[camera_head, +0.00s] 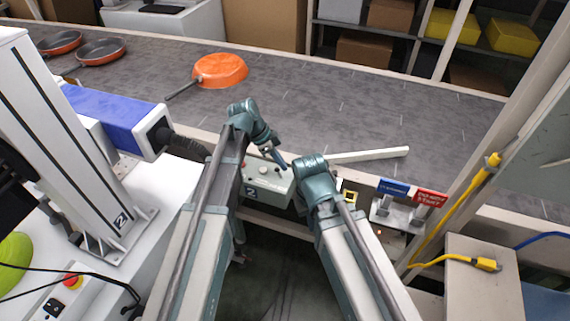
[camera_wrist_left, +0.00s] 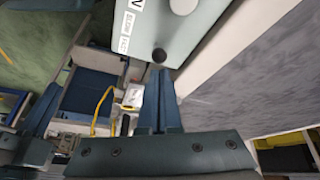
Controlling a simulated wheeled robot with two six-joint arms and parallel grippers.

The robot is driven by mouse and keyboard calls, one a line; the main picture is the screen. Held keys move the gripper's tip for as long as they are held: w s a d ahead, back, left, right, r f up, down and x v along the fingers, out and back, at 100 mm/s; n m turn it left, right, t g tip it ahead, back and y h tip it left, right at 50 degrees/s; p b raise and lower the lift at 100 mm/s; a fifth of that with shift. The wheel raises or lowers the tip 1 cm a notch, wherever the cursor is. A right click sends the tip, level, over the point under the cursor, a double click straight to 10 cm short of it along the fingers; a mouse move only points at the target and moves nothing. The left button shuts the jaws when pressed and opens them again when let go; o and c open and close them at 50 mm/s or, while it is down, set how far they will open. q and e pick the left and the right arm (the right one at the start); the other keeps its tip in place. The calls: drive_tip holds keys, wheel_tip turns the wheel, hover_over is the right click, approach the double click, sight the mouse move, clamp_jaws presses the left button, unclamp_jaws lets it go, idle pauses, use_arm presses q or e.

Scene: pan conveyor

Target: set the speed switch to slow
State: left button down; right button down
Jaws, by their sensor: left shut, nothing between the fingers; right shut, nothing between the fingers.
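The grey-green control box (camera_head: 265,182), marked 2, stands at the near edge of the conveyor, between my arms. In the left wrist view the box (camera_wrist_left: 185,30) shows a SLOW and FAST label (camera_wrist_left: 125,35) and a round black knob (camera_wrist_left: 159,55) near its corner. Which setting the knob is at I cannot tell. My left gripper (camera_head: 283,162) is shut and empty above the box. In the wrist view its closed fingertips (camera_wrist_left: 160,75) are just below the black knob; contact is unclear. My right gripper (camera_head: 323,207) is shut and empty, right of the box, its fingertips mostly hidden.
An orange pan (camera_head: 221,70) and two darker pans at the far left lie on the grey conveyor belt (camera_head: 330,100). A white bar (camera_head: 370,155) lies across the belt's near side. Blue and red signs (camera_head: 430,198) stand right of my right arm. A blue-and-white machine (camera_head: 115,120) is at left.

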use_arm(q)
drive_tip(key=shift+r, duration=0.1)
drive_tip(key=shift+r+p, duration=0.75)
drive_tip(key=shift+p, duration=0.1)
drive_tip(key=shift+d, duration=0.1)
drive_tip(key=shift+d+r, duration=0.2)
drive_tip(key=shift+d, duration=0.1)
drive_tip(key=w+a+p+v, duration=0.1)
drive_tip(key=p+v, duration=0.7)
drive_tip(key=v, duration=0.1)
drive_tip(key=shift+w+f, duration=0.2)
drive_tip(key=shift+w, duration=0.15)
